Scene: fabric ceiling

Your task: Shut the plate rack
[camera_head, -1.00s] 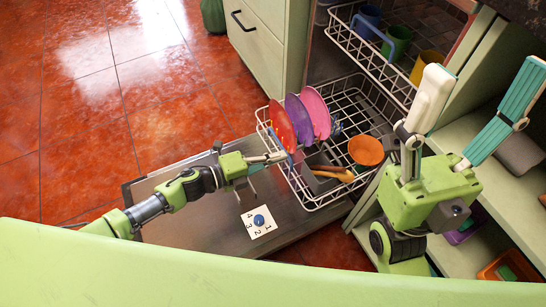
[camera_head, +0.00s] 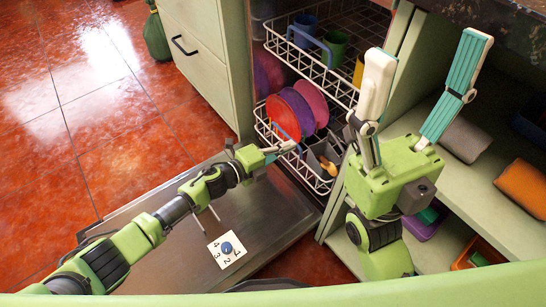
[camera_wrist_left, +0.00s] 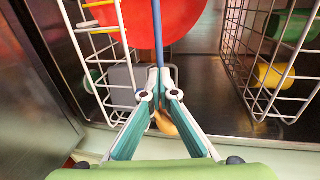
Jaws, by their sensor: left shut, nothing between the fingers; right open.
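The lower white wire plate rack (camera_head: 268,128) of the dishwasher is mostly inside the cavity, its front end still out over the lowered door (camera_head: 262,212). It holds red, violet and pink plates (camera_head: 302,105) and a grey cutlery basket (camera_head: 318,160). My left gripper (camera_head: 288,147) is shut and empty at the rack's front edge. In the left wrist view its closed fingertips (camera_wrist_left: 160,76) are near a blue bar (camera_wrist_left: 157,35) in front of a red plate (camera_wrist_left: 175,20); whether they touch is unclear. My right gripper (camera_head: 415,85) is open, fingers up, right of the rack.
The upper rack (camera_head: 295,62) with blue, green and yellow cups is partly out above the plate rack. A card with a blue knob (camera_head: 226,249) lies on the door. Open shelves (camera_head: 470,210) stand to the right. Red floor (camera_head: 60,150) is clear at left.

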